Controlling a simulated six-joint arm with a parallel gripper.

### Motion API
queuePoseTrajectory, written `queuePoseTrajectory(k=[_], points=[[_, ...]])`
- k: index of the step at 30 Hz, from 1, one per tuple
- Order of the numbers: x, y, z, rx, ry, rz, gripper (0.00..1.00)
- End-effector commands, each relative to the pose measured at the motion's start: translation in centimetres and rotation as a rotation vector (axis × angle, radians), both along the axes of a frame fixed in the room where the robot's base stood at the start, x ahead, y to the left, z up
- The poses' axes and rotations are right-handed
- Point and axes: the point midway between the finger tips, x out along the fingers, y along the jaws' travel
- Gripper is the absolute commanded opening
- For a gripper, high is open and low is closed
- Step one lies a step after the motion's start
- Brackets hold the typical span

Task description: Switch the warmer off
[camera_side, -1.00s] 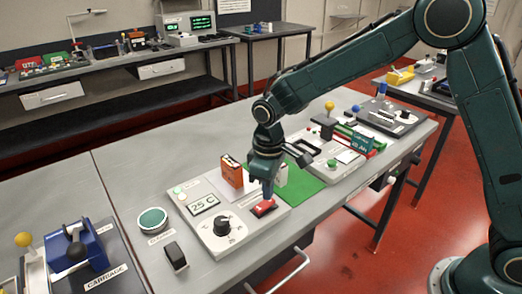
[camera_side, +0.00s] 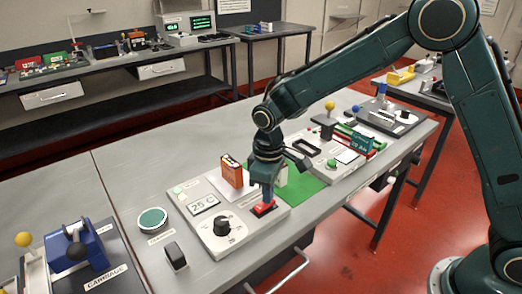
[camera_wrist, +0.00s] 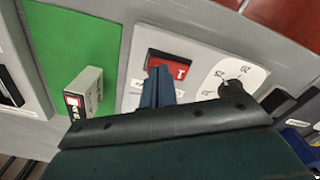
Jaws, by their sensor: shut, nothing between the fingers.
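The warmer is a pale panel (camera_side: 233,236) on the bench with a display reading 25 C (camera_side: 204,205), a black dial (camera_side: 221,225) and a red rocker switch (camera_side: 264,208). My gripper (camera_side: 266,197) is shut, pointing down at the red switch. In the wrist view the blue fingertips (camera_wrist: 158,77) are together at the lower edge of the red switch (camera_wrist: 168,66), and the black dial (camera_wrist: 233,90) is to the right. I cannot tell whether the fingers touch the switch. An orange battery box (camera_side: 231,171) stands upright on the panel behind the gripper.
A green mat (camera_side: 304,187) lies right of the panel, and a pale block (camera_wrist: 85,92) stands at its edge. More devices stand further right.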

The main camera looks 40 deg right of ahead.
Motion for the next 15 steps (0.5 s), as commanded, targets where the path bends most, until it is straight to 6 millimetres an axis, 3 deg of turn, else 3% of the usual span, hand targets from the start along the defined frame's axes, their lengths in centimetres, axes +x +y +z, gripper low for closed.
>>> queuePoseTrajectory(k=[15], points=[[-0.03, 0.02, -0.44, 0.000, 0.001, 0.001, 0.00]])
